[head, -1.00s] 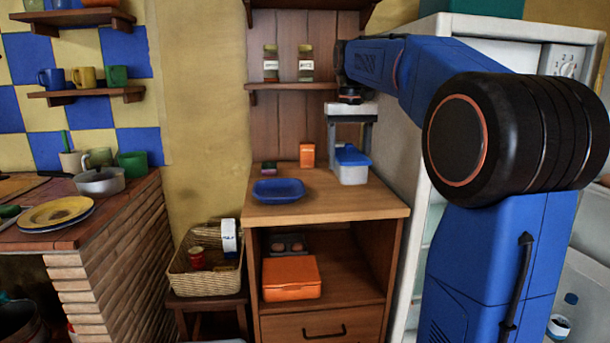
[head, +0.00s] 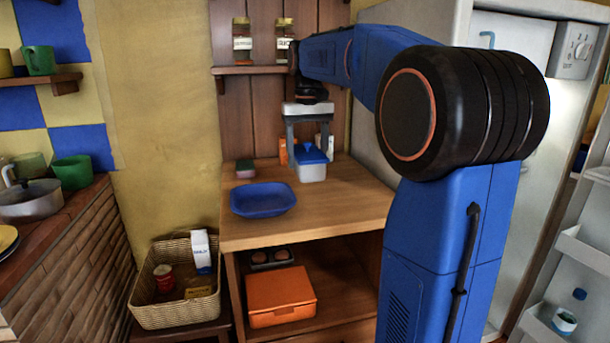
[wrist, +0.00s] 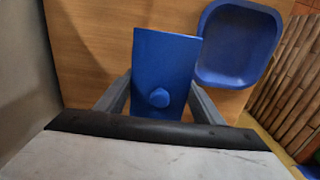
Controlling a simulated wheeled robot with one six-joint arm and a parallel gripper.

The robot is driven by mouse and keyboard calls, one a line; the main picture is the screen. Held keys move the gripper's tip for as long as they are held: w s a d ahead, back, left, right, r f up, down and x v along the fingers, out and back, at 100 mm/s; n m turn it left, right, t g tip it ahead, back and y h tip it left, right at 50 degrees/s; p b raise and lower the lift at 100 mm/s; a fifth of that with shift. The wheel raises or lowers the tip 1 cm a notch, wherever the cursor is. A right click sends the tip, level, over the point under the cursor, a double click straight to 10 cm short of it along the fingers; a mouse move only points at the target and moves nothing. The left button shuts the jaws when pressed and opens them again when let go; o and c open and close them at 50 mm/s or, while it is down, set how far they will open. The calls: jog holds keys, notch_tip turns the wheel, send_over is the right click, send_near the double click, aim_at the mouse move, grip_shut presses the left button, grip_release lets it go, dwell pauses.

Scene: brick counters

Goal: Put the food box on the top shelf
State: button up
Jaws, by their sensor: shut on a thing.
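The food box (head: 312,172) is a small white tub with a blue lid, at the back right of the wooden counter (head: 335,205). My gripper (head: 309,150) points down over it and is shut on it. In the wrist view, the blue lid with a round knob (wrist: 165,70) lies between the two grey fingers of my gripper (wrist: 160,102). The box looks upright; I cannot tell whether it touches the counter. A wooden wall shelf (head: 262,70) with two labelled jars is above; the higher shelf is out of view now.
A blue dish (head: 263,199) sits left of the box, also in the wrist view (wrist: 238,45). Orange packets stand behind my gripper. An orange container (head: 280,297) is inside the cabinet. A wicker basket (head: 175,315) stands at left, an open fridge door at right.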

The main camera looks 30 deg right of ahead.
jog(key=shift+f, duration=2.65)
jog(key=shift+f, duration=0.15)
jog(key=o, duration=0.8)
